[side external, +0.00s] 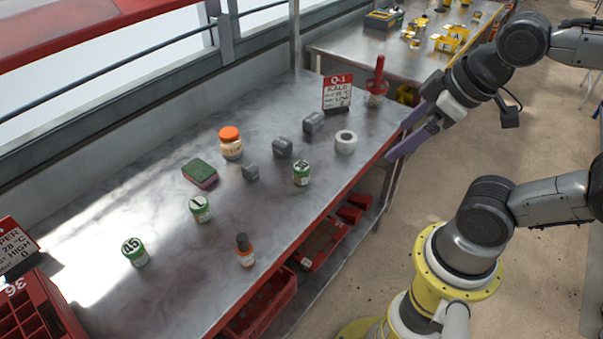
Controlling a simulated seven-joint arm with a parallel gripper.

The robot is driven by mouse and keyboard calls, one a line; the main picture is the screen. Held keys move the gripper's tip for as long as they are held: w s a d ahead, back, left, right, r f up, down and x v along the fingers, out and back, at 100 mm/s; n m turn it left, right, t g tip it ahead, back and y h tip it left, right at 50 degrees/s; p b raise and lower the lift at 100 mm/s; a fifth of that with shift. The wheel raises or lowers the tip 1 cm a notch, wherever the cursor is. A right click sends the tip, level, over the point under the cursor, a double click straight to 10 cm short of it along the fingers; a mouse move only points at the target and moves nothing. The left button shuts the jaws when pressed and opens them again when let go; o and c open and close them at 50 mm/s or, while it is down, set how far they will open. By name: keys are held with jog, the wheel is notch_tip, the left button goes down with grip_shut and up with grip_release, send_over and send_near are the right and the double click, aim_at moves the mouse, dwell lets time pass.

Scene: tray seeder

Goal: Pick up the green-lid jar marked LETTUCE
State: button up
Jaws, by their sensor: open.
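Three green-lid jars stand upright on the metal table.
An orange-lid jar (232,150), green sponge (199,172), several grey blocks (282,148), white tape roll (346,142) and dark-capped orange bottle (246,253) stand among the jars. A red crate (50,300) is at lower left.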

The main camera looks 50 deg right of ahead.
jog(key=w+d+r+n, duration=0.1)
jog(key=w+r+n, duration=0.2)
jog(key=n, duration=0.2)
jog(key=n+g+h, duration=0.2)
jog(key=n, duration=1.5)
send_over(301, 167)
jog(key=s+a, duration=0.2)
jog(key=a, duration=0.1)
notch_tip(301, 167, down, 12)
jog(key=f, duration=0.5)
jog(key=d+f+g, duration=0.1)
jog(key=f, duration=0.4)
jog(key=w+f+g, duration=0.1)
jog(key=f, duration=0.4)
jog(key=shift+d+f, duration=0.25)
jog(key=shift+d, duration=0.1)
jog(key=shift+d+x, duration=0.15)
jog(key=shift+x, duration=1.35)
jog(key=shift+d+x, duration=0.2)
jog(key=shift+x, duration=1.3)
jog(key=shift+w+r, duration=0.15)
